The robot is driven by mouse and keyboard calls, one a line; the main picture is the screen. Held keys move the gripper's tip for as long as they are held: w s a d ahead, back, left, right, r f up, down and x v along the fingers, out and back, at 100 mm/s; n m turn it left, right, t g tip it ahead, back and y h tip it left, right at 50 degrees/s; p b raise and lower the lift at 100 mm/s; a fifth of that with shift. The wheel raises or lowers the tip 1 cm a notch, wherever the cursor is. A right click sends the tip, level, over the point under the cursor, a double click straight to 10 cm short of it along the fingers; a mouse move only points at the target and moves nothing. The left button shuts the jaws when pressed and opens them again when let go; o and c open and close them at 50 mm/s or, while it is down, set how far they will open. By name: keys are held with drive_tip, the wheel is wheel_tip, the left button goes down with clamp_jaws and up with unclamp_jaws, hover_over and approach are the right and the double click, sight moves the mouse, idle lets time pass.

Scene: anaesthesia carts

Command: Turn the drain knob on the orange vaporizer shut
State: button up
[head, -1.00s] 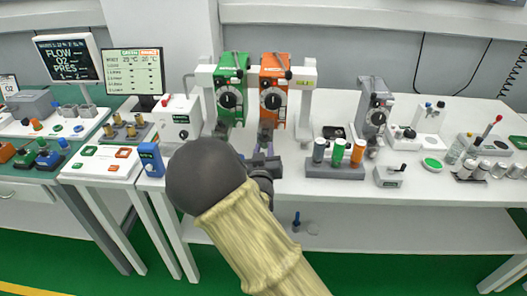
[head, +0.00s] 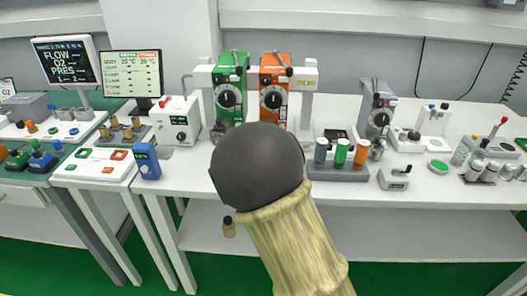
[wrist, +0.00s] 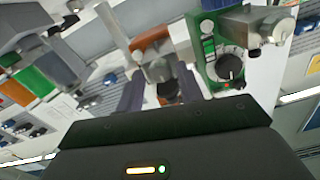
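The orange vaporizer (head: 274,88) stands on the white bench beside the green vaporizer (head: 230,92). In the head view my dark, rounded arm link hides its lower front and my gripper. In the wrist view the orange vaporizer (wrist: 152,44) is seen tilted, to the left of the green one (wrist: 224,72). My gripper (wrist: 161,93) shows two dark fingers, spread apart. A grey fitting with a dark round end, apparently the drain knob (wrist: 168,90), appears between them at the vaporizer's lower end. I cannot tell whether the fingers touch it.
A rack with grey, green and orange cylinders (head: 340,170) stands right of my arm, with a grey vaporizer-like unit (head: 376,108) behind it. A white box with a dial (head: 177,122) and a blue device (head: 147,161) stand to the left.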

drive_tip(key=shift+o, duration=0.8)
drive_tip(key=s+b, duration=1)
drive_tip(key=s, duration=0.7)
drive_tip(key=shift+s+a, duration=0.2)
drive_tip(key=shift+a, duration=0.05)
drive_tip(key=shift+w, duration=0.1)
